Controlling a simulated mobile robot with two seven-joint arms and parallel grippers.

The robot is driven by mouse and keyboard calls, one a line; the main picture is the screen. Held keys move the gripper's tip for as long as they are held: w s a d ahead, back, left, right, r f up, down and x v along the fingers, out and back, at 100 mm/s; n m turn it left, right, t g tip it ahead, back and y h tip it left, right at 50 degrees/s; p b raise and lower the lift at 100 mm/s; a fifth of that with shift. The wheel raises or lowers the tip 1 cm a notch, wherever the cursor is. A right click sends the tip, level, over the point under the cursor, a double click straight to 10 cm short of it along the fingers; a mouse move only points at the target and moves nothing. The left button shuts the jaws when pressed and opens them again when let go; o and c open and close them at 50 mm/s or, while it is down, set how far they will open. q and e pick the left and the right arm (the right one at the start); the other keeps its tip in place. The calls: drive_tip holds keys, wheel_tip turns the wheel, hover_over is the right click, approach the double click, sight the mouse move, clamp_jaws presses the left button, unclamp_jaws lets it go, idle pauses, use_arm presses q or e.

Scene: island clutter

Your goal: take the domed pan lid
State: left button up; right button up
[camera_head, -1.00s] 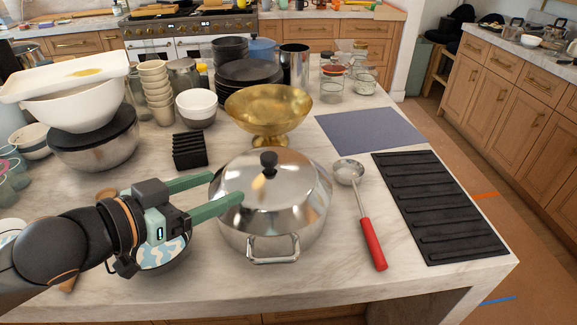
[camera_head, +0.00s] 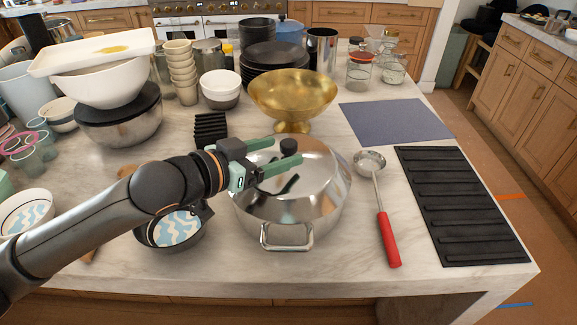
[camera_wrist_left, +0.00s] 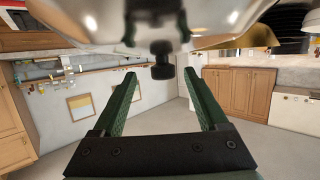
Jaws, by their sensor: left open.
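The domed pan lid (camera_head: 322,172) is shiny metal with a black knob (camera_head: 288,146) on top. It sits on the large steel pot (camera_head: 275,214) near the front of the island. My left gripper (camera_head: 285,150) reaches over the lid from the left, its green fingers spread. The fingertips are at the knob, one on each side of it in the picture, and the lower finger lies in front of it. In the left wrist view the knob (camera_wrist_left: 162,60) shows between the open fingertips, with the shiny lid (camera_wrist_left: 100,18) along the top. My right gripper is not in view.
A brass bowl (camera_head: 293,95) stands close behind the pot. A red-handled ladle (camera_head: 388,240) and a black ridged mat (camera_head: 465,205) lie to the right. A small patterned bowl (camera_head: 172,232) sits under my left arm. Stacked bowls (camera_head: 118,120) crowd the left.

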sight(282, 148)
use_arm(q)
drive_tip(key=shift+x, duration=2)
drive_tip(key=shift+w+a, duration=0.1)
drive_tip(key=shift+a, duration=0.1)
drive_tip(key=shift+c, duration=0.2)
clamp_jaws()
drive_tip(key=shift+r, duration=0.1)
